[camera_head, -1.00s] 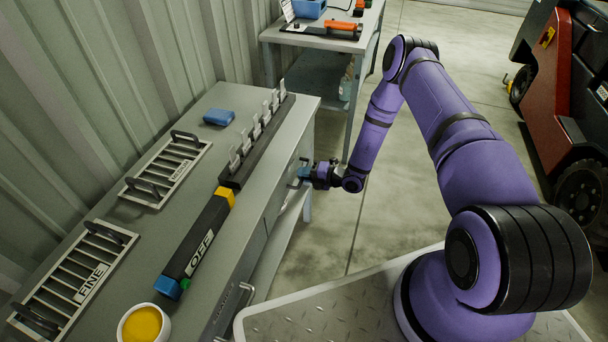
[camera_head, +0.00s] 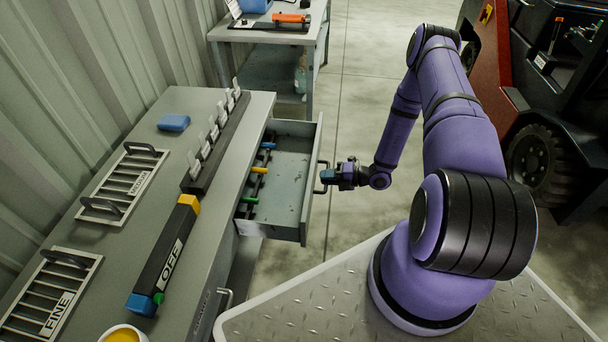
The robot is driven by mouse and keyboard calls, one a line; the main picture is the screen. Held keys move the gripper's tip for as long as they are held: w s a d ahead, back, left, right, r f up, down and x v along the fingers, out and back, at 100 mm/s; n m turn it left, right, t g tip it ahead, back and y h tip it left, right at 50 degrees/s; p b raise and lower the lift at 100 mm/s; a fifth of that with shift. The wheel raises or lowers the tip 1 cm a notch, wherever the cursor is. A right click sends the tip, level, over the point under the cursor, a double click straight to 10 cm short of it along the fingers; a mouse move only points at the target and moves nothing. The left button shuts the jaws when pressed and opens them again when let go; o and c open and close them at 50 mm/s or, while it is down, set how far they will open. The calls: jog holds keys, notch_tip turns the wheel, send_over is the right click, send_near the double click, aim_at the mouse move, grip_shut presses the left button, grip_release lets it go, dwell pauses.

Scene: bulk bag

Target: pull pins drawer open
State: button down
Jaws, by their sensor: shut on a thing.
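The pins drawer (camera_head: 290,188) stands pulled out from the front of the grey workbench (camera_head: 158,243). Several dark pins with blue, yellow and green collars (camera_head: 258,170) lie in it near the bench side. The drawer handle (camera_head: 320,177) is a dark bar on its front. My gripper (camera_head: 328,177) is at this handle, to the right of the drawer, and is shut on it. The fingertips are small in view.
On the bench are a black bar marked OFF (camera_head: 168,258), a rack of clips (camera_head: 217,145), a blue block (camera_head: 173,122), and grates marked FINE (camera_head: 50,300) and another label (camera_head: 124,183). A second table (camera_head: 262,35) stands behind. A forklift (camera_head: 545,120) stands at right.

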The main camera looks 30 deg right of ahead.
jog(key=f+v, duration=0.1)
jog(key=v, duration=0.8)
jog(key=shift+d+f, duration=0.15)
jog(key=shift+f, duration=0.25)
jog(key=shift+s, duration=0.1)
jog(key=c, duration=1.1)
grip_release()
jog(key=v, duration=1)
jog(key=shift+s+d, duration=0.25)
jog(key=shift+d, duration=0.05)
jog(key=shift+r, duration=0.15)
